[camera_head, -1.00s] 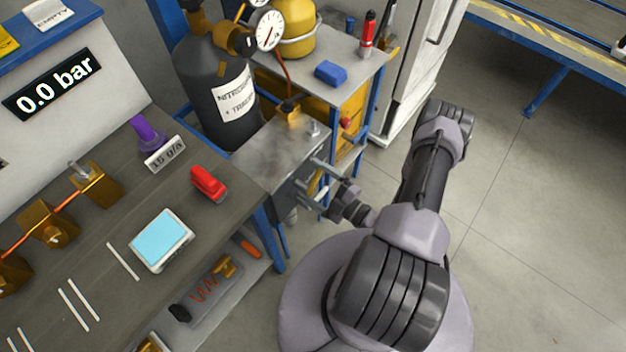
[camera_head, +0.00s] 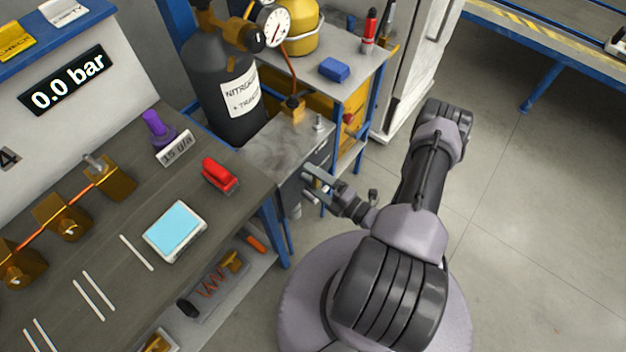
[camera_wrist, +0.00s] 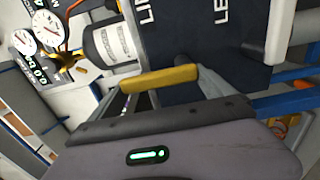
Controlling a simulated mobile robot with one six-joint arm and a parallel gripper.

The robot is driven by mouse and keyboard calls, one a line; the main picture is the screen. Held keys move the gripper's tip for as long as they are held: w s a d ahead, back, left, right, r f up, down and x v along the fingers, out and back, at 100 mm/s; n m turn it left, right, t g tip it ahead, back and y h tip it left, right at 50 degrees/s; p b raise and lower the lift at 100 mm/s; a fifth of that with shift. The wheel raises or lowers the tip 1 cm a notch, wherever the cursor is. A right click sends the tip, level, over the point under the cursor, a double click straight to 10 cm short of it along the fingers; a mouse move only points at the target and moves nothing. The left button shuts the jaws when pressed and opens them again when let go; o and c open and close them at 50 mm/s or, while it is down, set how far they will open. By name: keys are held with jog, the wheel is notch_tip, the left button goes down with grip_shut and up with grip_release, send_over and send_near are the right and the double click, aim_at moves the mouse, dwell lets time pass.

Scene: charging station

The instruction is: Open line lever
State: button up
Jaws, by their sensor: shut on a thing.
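The line lever is a yellow bar (camera_wrist: 160,78) in front of a dark panel (camera_wrist: 215,45) with white lettering, partly cut off. My gripper (camera_wrist: 158,88) is shut on the yellow lever, with one grey finger on each side of it. In the head view my gripper (camera_head: 311,177) is at the front face of the grey metal box (camera_head: 285,145). The lever is hidden there behind the fingers.
A dark nitrogen cylinder (camera_head: 225,85) with a gauge (camera_head: 272,25) stands behind the box. The workbench (camera_head: 130,225) with a red object (camera_head: 220,175) and a tablet (camera_head: 174,231) is at left. A blue-legged table stands behind. Floor at right is clear.

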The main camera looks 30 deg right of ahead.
dwell(0.5)
jog(key=o, duration=1.8)
jog(key=shift+c, duration=0.2)
jog(key=p+v, duration=0.3)
jog(key=v, duration=1.4)
jog(key=shift+s, duration=0.25)
jog(key=shift+r, duration=0.1)
